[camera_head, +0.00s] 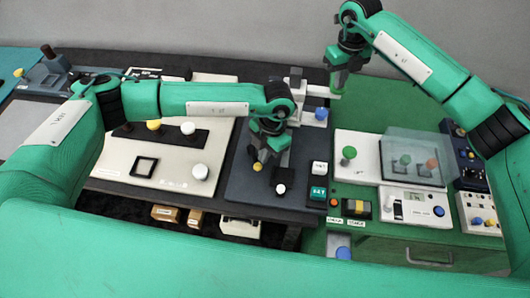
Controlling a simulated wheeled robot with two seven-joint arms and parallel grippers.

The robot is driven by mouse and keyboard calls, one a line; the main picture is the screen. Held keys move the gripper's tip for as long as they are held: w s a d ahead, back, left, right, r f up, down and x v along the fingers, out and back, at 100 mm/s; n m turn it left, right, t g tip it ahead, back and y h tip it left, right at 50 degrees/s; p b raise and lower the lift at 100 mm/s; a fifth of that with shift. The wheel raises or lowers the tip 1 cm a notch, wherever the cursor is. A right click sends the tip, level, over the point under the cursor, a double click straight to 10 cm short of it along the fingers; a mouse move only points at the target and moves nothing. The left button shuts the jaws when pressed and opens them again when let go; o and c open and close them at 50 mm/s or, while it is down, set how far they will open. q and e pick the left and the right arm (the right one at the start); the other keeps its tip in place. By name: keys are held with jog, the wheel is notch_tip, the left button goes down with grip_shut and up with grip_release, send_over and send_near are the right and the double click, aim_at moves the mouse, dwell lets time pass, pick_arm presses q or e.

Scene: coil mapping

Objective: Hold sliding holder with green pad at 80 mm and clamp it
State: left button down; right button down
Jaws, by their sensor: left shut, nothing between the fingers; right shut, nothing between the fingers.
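A pale sliding holder (318,90) shows at the back centre, beside a white block with a blue knob (321,114). A small green part sits at the holder's right end, directly under my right gripper (339,79); I cannot tell whether it is the green pad or whether they touch. My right gripper is shut and empty. My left gripper (261,156) is shut and empty, pointing down over the dark panel (240,185), with a yellow spot (257,167) at its tip. No scale reading is legible.
A clear cover (420,155) stands over knobs at right. A white panel with knobs (135,170) lies left. Small boxes (165,213) sit below the front edge.

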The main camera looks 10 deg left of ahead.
pick_arm(q)
jog(key=shift+s+a+m, duration=0.45)
jog(key=shift+a+m, duration=0.1)
jog(key=shift+m, duration=0.65)
jog(key=a+m, duration=0.1)
jog(key=m, duration=0.1)
jog(key=s+a+m+t, duration=0.1)
jog(key=m, duration=0.1)
jog(key=shift+a+y, duration=0.15)
jog(key=shift+y, duration=0.25)
jog(key=a+m, duration=0.1)
jog(key=m, duration=0.2)
jog(key=shift+s+a+t, duration=0.1)
jog(key=shift+a+t, duration=0.3)
jog(key=shift+a+m, duration=0.3)
jog(key=shift+a, duration=0.15)
jog(key=v, duration=1)
